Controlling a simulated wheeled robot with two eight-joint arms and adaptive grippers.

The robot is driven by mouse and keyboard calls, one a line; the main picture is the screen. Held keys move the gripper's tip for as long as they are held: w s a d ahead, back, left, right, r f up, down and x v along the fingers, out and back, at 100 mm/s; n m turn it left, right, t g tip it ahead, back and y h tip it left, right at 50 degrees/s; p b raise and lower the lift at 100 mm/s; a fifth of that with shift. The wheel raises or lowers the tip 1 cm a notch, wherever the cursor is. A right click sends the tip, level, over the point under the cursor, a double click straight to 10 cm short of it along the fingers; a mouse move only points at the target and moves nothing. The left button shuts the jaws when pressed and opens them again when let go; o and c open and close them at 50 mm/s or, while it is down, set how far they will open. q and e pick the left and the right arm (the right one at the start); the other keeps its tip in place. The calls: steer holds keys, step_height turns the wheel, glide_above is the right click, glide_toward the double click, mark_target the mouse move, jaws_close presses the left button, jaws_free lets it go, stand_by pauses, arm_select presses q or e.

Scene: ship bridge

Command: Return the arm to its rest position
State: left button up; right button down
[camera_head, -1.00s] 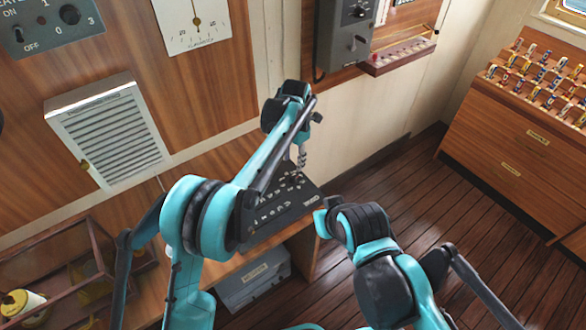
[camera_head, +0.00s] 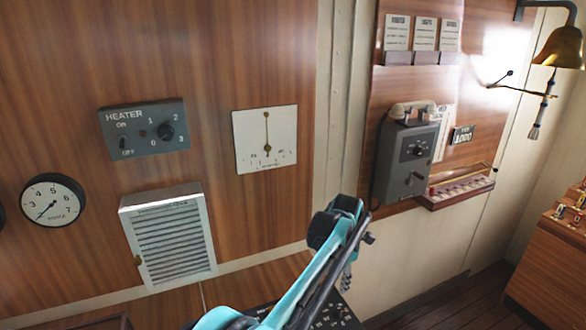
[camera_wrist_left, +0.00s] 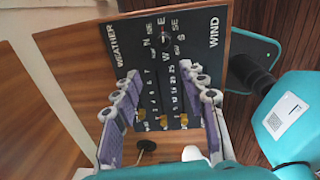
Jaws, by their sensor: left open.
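My left arm (camera_head: 305,285) reaches up from the bottom of the head view, teal and black. Its gripper (camera_head: 347,277) points down near the wall, seen small and partly behind the arm. In the left wrist view the left gripper (camera_wrist_left: 165,85) is open, with two purple-padded fingers apart and nothing between them. Beyond the fingers is a dark board (camera_wrist_left: 178,62) marked WEATHER and WIND, with yellow pegs near its lower edge. The board also shows partly in the head view (camera_head: 335,316), under the gripper. My right gripper is out of the head view.
The wooden wall carries a heater panel (camera_head: 145,130), a white gauge (camera_head: 264,138), a vent grille (camera_head: 168,236) and a round dial (camera_head: 52,200). A grey telephone box (camera_head: 407,165) and a red-edged shelf (camera_head: 458,188) are right of the arm. A brass bell (camera_head: 560,47) hangs top right.

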arm_select(q)
steer(key=s+a+r+m+t+b, duration=0.1)
steer(key=s+a+r+m, duration=0.2)
steer(key=a, duration=0.4)
steer(key=s+a+r+m+t, duration=0.1)
steer(key=s+a+m, duration=0.25)
steer(key=a, duration=0.35)
steer(key=s+a+r+m+t+b, duration=0.1)
steer(key=s+a+r+m, duration=0.15)
steer(key=a+m, duration=0.4)
steer(key=s+a+f+m+t+b, duration=0.1)
steer(key=s+a+f+m, duration=0.3)
steer(key=s+a, duration=0.3)
steer(key=s+a+f+m+t+b, duration=0.1)
steer(key=s+a+f+m+t, duration=0.1)
steer(key=s+a+f+m, duration=0.3)
steer(key=s+a, duration=0.2)
steer(key=s, duration=0.2)
steer(key=shift+s+f+m+t, duration=0.2)
steer(key=shift+s+m+t, duration=0.1)
steer(key=shift+s+m, duration=0.1)
steer(key=shift+w, duration=0.1)
